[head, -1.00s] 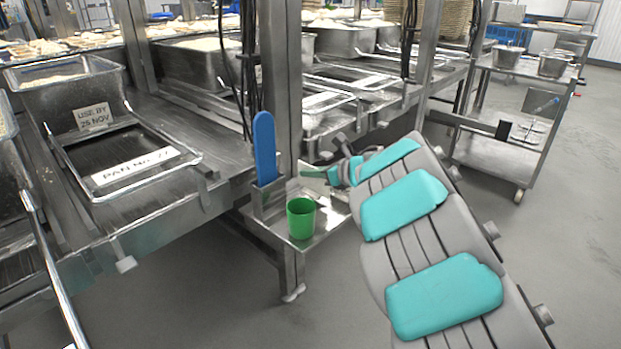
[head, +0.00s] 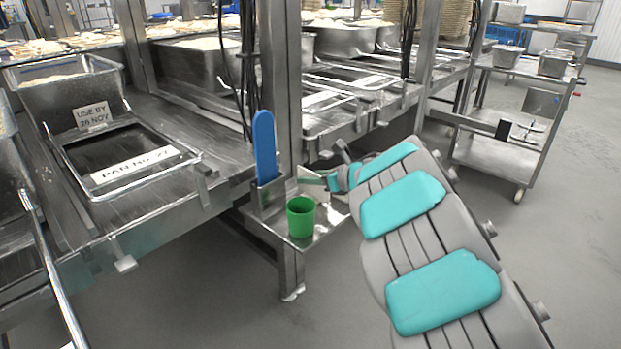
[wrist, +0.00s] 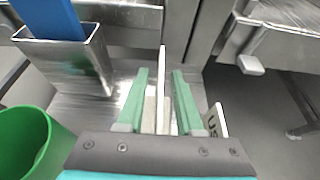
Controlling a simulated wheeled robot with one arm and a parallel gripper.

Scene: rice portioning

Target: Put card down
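My gripper (wrist: 160,75) has two green fingers and is over the small steel shelf (wrist: 85,110) beside the post. A thin pale card (wrist: 162,70) stands upright between the fingers, seen nearly edge-on. Gaps show between it and the fingers, so the gripper looks open around it. A second white card (wrist: 217,122) with the letters "US" stands just right of the right finger, its lower part hidden by my gripper.
A green cup (head: 301,217) stands on the shelf, left of my gripper. A blue paddle (head: 264,147) stands in a steel holder (wrist: 75,62) behind it. A "USE BY" card (head: 94,116) and a tray labelled "PAN NO" (head: 185,160) are on the left counter.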

